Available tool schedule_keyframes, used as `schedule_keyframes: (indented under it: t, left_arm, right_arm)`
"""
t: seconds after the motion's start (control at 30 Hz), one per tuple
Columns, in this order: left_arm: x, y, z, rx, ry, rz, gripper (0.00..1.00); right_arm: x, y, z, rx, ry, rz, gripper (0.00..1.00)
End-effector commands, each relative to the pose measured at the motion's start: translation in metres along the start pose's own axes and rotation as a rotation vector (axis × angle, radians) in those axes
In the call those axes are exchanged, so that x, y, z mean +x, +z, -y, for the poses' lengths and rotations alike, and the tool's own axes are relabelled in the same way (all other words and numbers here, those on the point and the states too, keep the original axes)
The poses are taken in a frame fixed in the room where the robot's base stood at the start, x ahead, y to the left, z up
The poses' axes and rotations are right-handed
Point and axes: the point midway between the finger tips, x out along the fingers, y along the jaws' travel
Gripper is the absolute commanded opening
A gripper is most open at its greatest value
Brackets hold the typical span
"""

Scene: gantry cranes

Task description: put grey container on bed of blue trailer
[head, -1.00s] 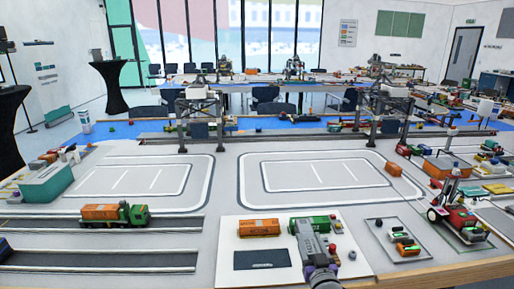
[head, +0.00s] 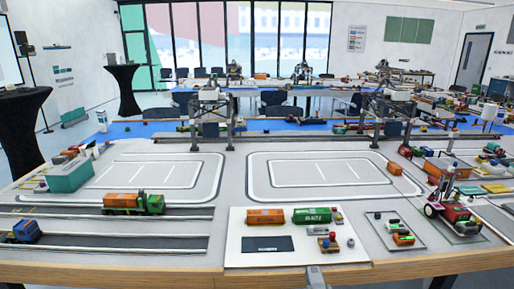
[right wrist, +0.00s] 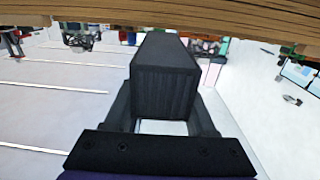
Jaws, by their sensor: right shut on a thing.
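In the right wrist view a dark grey, nearly black box, the grey container (right wrist: 165,72), sits between the two fingers of my right gripper (right wrist: 162,112). The gripper is shut on it. In the head view only a small grey part of my right gripper (head: 316,277) shows at the bottom edge, in front of the table; the container cannot be made out there. A blue truck (head: 24,231) stands on the road strip at the far left, partly cut by the picture's edge. Its trailer bed is not clearly seen. My left gripper is not in view.
A white board (head: 245,258) near the front edge holds an orange container (head: 265,216), a green container (head: 312,215) and a flat dark rectangle (head: 267,244). A green truck (head: 150,203) with an orange load stands on the back road. The wooden table edge (head: 150,268) runs along the front.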

Motion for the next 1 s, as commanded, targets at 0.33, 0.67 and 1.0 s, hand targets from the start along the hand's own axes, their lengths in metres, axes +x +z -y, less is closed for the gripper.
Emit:
schedule_keyframes:
  t: [0.33,0.67,1.0]
  left_arm:
    - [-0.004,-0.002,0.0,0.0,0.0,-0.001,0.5]
    - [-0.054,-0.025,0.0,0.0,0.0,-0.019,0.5]
    - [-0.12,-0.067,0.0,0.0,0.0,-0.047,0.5]
  right_arm:
    - [-0.025,0.032,0.0,0.0,0.009,-0.002,0.0]
    - [0.015,-0.034,-0.001,0.0,0.009,-0.001,0.0]
    - [0.083,-0.139,-0.002,0.0,0.009,0.0,0.0]
